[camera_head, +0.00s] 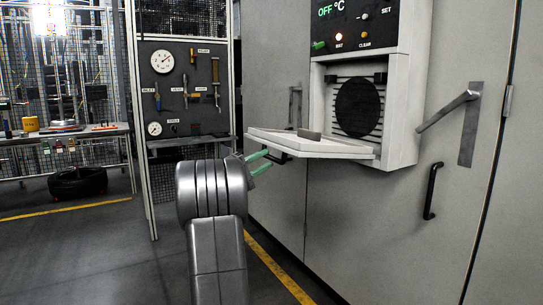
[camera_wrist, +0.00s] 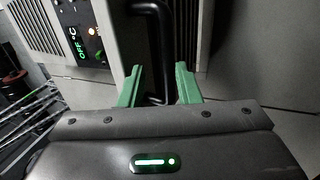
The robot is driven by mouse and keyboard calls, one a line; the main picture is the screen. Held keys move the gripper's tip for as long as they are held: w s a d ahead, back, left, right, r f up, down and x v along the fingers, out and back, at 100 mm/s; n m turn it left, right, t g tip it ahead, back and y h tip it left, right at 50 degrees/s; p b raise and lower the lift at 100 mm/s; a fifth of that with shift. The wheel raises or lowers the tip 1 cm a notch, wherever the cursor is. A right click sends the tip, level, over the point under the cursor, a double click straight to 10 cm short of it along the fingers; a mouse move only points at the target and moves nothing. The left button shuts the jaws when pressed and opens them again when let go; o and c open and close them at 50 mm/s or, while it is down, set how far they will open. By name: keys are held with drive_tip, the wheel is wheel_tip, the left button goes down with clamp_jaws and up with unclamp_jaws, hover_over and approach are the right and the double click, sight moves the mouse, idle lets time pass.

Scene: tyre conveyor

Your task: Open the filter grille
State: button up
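The filter grille (camera_head: 350,152) is a pale flap at the bottom of the control box. It is folded down and sticks out nearly level, leaving the recess behind it uncovered. A dark round filter (camera_head: 358,107) shows inside the recess. My gripper (camera_head: 267,159) is at the flap's outer left end, just under its edge. In the wrist view its two green fingers (camera_wrist: 159,66) stand apart, with the black bar handle (camera_wrist: 160,35) between them. There are gaps beside the handle, so the fingers do not look closed on it.
A small grey-brown block (camera_head: 309,134) sits on top of the flap. The control panel (camera_head: 355,27) above reads OFF °C. A grey lever (camera_head: 448,111) and a black door handle (camera_head: 432,191) are to the right. A gauge board (camera_head: 183,90) stands left.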

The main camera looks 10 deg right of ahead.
drive_tip(key=p+v, duration=0.1)
drive_tip(key=v, duration=0.8)
drive_tip(key=shift+s+a+f, duration=0.15)
drive_tip(key=shift+s+a, duration=0.05)
drive_tip(key=shift+a, duration=0.1)
drive_tip(key=b+x, duration=0.1)
drive_tip(key=x, duration=0.6)
drive_tip(key=shift+w+d, duration=0.15)
